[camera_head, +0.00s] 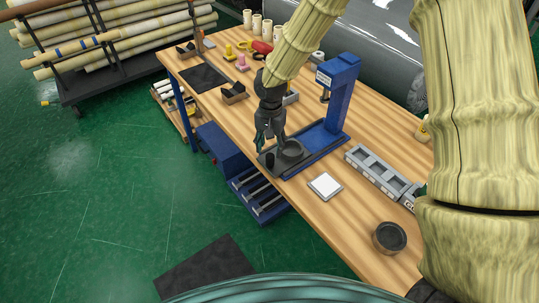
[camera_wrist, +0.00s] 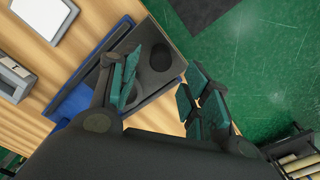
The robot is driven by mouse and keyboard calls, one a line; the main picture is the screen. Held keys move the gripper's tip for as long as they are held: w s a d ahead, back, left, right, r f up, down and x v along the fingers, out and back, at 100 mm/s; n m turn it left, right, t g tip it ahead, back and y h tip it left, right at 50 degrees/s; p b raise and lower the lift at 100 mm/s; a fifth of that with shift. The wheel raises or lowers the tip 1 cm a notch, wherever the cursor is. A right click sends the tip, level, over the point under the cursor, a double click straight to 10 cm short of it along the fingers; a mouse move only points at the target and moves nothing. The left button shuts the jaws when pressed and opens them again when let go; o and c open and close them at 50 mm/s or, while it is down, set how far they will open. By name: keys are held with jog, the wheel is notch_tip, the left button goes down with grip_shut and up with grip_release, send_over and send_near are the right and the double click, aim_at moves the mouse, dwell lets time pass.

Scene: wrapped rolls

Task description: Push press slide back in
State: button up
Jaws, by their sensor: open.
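The blue press (camera_head: 341,92) stands on the wooden workbench, with a blue base reaching toward the front edge. Its dark slide (camera_head: 283,163) is pulled out at the base's front end, near the bench edge. A round dark die (camera_head: 291,149) and a small dark knob (camera_head: 269,158) sit on the slide. My gripper (camera_head: 268,143) points down at the slide's left front end. In the wrist view, my gripper (camera_wrist: 160,88) has its teal fingers spread, with the slide (camera_wrist: 148,86) showing between and beyond them. Contact with it cannot be told.
A white square pad (camera_head: 325,186), a grey tray (camera_head: 378,176) and a dark round pot (camera_head: 390,237) are on the bench to the right. Small blocks and yellow and pink pieces stand farther back left. Green floor lies beyond the bench edge.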

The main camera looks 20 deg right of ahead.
aim_at(270, 155)
jog(key=shift+s+f+p, duration=0.15)
jog(key=shift+f+p, duration=0.7)
jog(key=shift+f, duration=2.15)
grip_shut()
